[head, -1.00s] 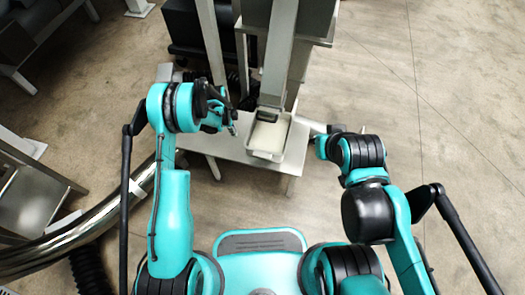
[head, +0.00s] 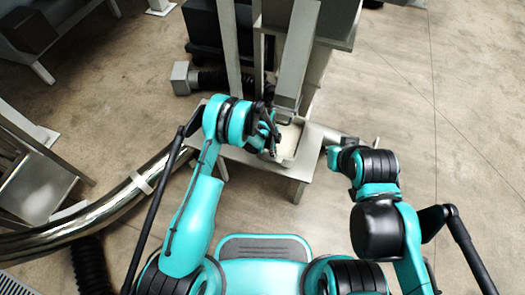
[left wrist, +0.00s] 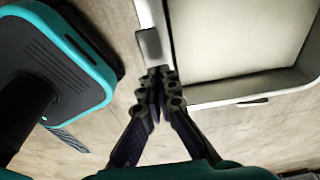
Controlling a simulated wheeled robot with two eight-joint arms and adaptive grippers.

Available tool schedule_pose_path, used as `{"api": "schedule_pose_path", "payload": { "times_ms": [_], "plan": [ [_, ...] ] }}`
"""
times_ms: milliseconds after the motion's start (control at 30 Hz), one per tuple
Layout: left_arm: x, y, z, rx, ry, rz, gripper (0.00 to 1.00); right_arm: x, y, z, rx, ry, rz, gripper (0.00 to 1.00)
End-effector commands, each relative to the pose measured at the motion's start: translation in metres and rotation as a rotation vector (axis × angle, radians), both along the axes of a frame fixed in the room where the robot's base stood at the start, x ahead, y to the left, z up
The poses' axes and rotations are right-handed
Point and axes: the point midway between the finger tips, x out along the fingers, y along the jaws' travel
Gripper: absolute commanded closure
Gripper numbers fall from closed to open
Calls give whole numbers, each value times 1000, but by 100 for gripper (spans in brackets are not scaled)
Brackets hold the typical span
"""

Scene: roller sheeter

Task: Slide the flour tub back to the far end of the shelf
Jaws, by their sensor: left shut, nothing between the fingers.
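The flour tub (head: 286,149) is a pale rectangular open tub on the low grey shelf (head: 260,164), under the sheeter's grey post. My left gripper (head: 272,140) is at the tub's left side and hides part of it. In the left wrist view the tub's rim (left wrist: 262,86) and pale flour fill the upper right. There the left gripper (left wrist: 160,76) is shut and empty, with its fingertips at the tub's near corner, by a small grey tab. I cannot tell whether they touch. My right arm is right of the shelf; its gripper's fingers cannot be made out.
The sheeter's grey post (head: 298,60) rises just behind the tub. A curved metal pipe (head: 110,209) and a grey bench (head: 35,188) stand at the left. The floor at the right is clear.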

Motion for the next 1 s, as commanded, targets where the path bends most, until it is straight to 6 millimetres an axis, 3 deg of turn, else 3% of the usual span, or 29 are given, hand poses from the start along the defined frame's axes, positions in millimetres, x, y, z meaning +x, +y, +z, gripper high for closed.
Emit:
{"api": "schedule_pose_path", "payload": {
  "times_ms": [100, 633, 1000],
  "plan": [
    [0, 0, -11, 0, 0, 1, 100, 0, 0, -12, 0, 0, 0, 100],
    [1, 4, -17, 1, 0, 2, 100, 0, 0, -9, 0, 0, 0, 100],
    [20, 62, -18, 5, 0, 7, 100, 0, 0, -9, 0, 0, 0, 100]
  ]
}}
